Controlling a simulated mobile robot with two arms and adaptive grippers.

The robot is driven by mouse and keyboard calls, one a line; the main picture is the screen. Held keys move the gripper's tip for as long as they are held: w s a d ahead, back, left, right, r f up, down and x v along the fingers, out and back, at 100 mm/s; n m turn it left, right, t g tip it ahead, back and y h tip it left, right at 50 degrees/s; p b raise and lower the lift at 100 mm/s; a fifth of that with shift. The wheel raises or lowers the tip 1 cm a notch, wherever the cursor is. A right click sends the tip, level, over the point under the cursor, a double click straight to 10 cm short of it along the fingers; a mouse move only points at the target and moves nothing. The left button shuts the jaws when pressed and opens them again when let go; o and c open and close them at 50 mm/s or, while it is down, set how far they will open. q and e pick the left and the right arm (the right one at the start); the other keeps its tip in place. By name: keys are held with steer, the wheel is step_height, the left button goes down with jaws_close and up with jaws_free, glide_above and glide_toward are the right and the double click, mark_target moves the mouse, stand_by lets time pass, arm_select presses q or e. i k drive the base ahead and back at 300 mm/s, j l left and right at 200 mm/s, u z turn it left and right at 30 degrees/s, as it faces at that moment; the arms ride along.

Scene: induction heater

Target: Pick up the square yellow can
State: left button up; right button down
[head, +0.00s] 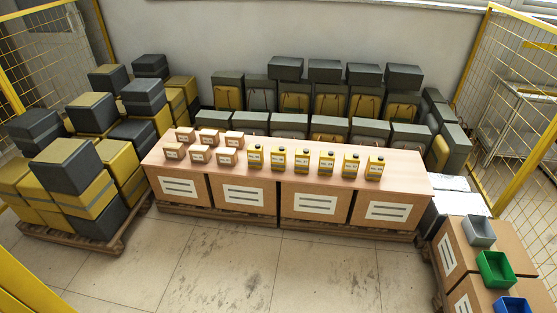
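Several square yellow cans with dark caps and pale labels stand upright in a row on the right half of the wooden table top. The leftmost yellow can (255,157) is beside the small brown boxes, and the rightmost yellow can (375,167) is near the table's right end. Another yellow can (326,162) stands between them. The cans are small in view, and their label text is not readable. Neither of my grippers is in the head view.
The long table (405,180) rests on cardboard boxes and pallets. Several small brown boxes (228,156) stand on its left half. Stacked cases are at left and behind. Grey (479,231), green (495,268) and blue (512,306) bins sit at right. The front floor is clear.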

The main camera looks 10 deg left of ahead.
mark_target(277, 154)
steer(key=i+l+u, duration=0.2)
steer(key=i+l, duration=0.2)
steer(key=i, duration=0.3)
steer(key=i+l+u, duration=0.2)
steer(key=i+l, duration=0.35)
steer(key=i, duration=0.1)
